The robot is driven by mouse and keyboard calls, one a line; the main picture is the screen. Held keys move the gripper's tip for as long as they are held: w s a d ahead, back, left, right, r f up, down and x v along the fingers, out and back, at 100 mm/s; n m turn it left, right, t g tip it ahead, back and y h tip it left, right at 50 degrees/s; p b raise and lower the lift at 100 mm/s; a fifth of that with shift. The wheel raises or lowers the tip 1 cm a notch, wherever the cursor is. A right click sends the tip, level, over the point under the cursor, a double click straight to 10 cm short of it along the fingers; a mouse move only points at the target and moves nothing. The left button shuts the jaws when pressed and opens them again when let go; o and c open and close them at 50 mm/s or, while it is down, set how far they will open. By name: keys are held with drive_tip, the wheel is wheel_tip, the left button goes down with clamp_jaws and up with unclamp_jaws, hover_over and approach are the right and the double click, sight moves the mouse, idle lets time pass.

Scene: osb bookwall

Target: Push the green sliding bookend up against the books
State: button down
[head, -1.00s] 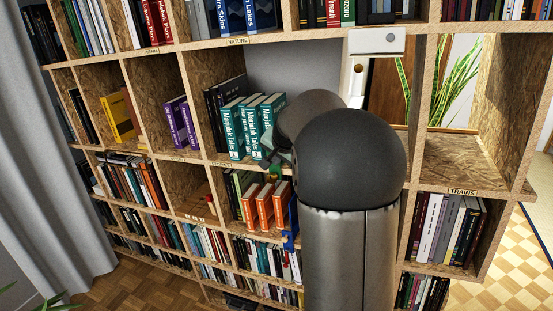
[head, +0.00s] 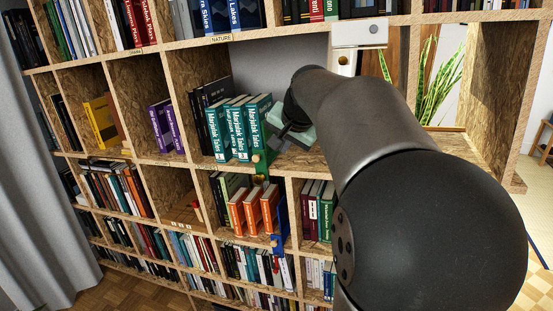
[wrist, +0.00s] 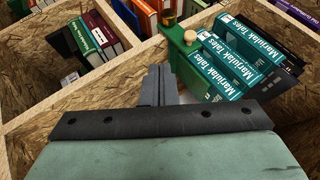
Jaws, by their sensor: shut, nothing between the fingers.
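The green bookend (head: 264,164) stands upright on the shelf at the right of the teal books (head: 238,130). In the wrist view the bookend (wrist: 181,52) stands close beside the nearest teal book (wrist: 212,72); I cannot tell whether they touch. It has a pale round knob and a brass knob at its front. My gripper (head: 284,132) is at the right side of the bookend, inside the same compartment. In the wrist view its fingers (wrist: 160,76) are shut and empty, with their tips near the bookend's side; contact is unclear.
Dark books (head: 207,104) stand left of the teal ones. The compartment below holds orange books (head: 254,211) and a blue bookend (head: 281,222). Bare shelf lies right of my gripper.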

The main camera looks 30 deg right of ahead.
drive_tip(key=p, duration=0.2)
approach(259, 161)
drive_tip(key=shift+s+d+f+x, duration=0.1)
drive_tip(key=shift+x, duration=0.9)
drive_tip(key=shift+s+d+f+x, duration=0.1)
drive_tip(key=shift+x, duration=0.9)
drive_tip(key=shift+s+d+x, duration=0.1)
drive_tip(key=shift+x, duration=0.9)
drive_tip(key=shift+w+a, duration=0.4)
drive_tip(key=shift+r, duration=0.1)
